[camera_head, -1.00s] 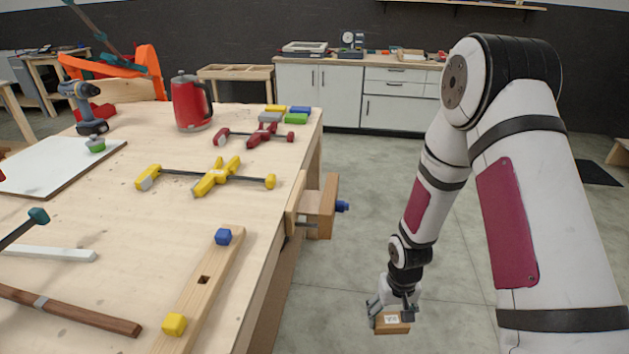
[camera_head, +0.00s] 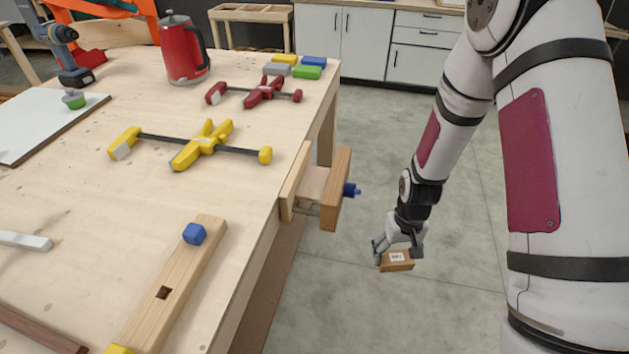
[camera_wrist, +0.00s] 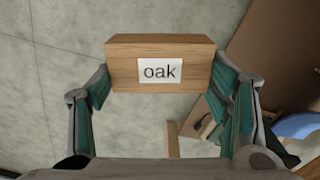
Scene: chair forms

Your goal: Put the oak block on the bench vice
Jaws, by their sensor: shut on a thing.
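The oak block (camera_head: 397,262) is a small brown wooden block with a white label. In the wrist view the label on the block (camera_wrist: 123,66) reads "oak". My gripper (camera_head: 397,250) is shut on it and holds it in the air over the floor, right of the bench. The two fingers (camera_wrist: 160,100) grip the block's ends in the wrist view. The bench vice (camera_head: 341,190), a wooden jaw with a blue handle end, sticks out from the bench's right edge. The block is apart from it, lower in the picture and to its right.
The floor (camera_head: 455,200) around the gripper is clear. White cabinets (camera_head: 365,40) stand behind.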

